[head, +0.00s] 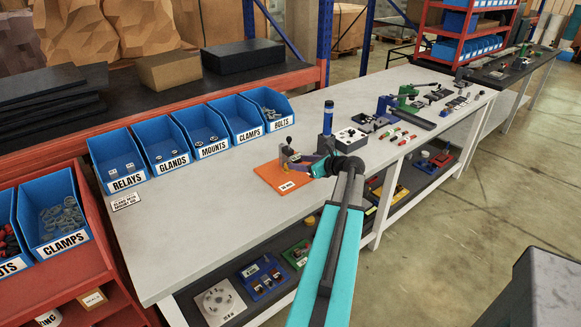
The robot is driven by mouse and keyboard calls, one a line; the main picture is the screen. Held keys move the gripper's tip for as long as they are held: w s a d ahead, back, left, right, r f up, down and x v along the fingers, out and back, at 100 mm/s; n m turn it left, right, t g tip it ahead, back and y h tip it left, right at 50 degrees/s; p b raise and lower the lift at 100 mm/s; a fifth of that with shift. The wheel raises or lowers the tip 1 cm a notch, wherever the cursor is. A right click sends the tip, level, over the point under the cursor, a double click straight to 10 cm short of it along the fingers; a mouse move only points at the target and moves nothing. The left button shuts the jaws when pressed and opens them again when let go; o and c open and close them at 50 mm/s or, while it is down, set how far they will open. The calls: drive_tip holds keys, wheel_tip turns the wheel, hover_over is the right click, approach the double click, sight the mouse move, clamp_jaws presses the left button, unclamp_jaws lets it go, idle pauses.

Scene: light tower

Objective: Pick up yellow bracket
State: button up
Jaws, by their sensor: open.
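I cannot make out the yellow bracket for certain. A small yellow item (310,220) shows on the lower shelf under the bench, too small to identify. My arm reaches over the bench's front edge. My gripper (308,166) is at its far end, just above the orange plate (270,178), close beside a small upright metal fixture on it. The jaws are open; their tips are small and partly hidden by my wrist, and I see nothing held between them.
Blue bins (118,161) labelled relays, glands, mounts, clamps and bolts line the bench's back edge. A blue-topped post (328,118) and a white box with black knobs (350,139) stand beyond my wrist.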

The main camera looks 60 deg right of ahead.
drive_tip(key=shift+p+x, duration=0.6)
drive_tip(key=shift+x, duration=1.6)
clamp_jaws()
